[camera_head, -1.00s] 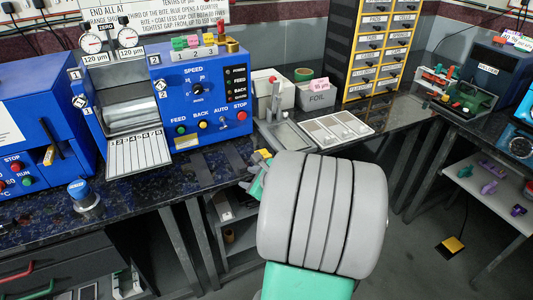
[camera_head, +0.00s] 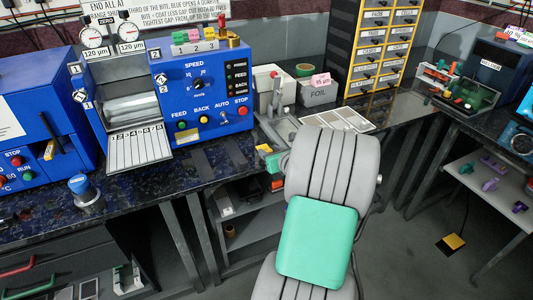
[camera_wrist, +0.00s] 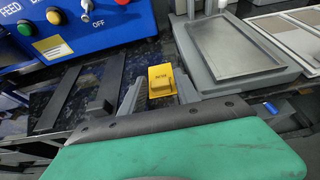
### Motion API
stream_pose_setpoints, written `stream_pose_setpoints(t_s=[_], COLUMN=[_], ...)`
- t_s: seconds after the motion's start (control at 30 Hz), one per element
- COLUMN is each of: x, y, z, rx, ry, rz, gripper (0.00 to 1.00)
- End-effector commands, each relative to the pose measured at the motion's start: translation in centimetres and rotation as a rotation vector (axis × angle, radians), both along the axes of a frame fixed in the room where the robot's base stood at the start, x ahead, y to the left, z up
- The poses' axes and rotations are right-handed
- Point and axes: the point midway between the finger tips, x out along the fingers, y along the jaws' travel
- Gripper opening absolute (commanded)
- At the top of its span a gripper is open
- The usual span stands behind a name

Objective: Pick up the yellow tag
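The yellow tag (camera_wrist: 161,78) lies near the front of the dark bench, with small dark print on its raised part. In the wrist view it sits between the two grey fingers of my gripper (camera_wrist: 158,92), which stand apart on either side of it. A narrow gap seems to show beside the tag, and I see no clear grip on it. In the head view my gripper (camera_head: 268,158) is at the bench's front edge, right of the blue machine. It is small there and partly hidden by my arm; a bit of yellow shows at its tip.
The blue machine (camera_head: 200,95) with knobs and buttons stands to the left. A grey metal tray (camera_wrist: 235,50) lies close to the right of the tag. A white panel tray (camera_head: 345,117), a FOIL box (camera_head: 318,95) and a drawer cabinet (camera_head: 385,45) stand farther right and back.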

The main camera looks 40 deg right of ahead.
Motion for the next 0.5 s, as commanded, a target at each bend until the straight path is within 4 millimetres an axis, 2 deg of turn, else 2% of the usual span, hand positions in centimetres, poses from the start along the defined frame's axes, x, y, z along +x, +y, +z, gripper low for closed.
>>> stream_pose_setpoints(t_s=[0.07,0.43,0.5], x=[-0.02,-0.03,-0.03], y=[0.01,0.03,0.03], z=[0.01,-0.01,-0.01], rx=[0.000,-0.001,-0.001], ry=[0.000,0.001,0.001], rz=[0.000,0.000,0.000], gripper=[0.31,0.01,0.00])
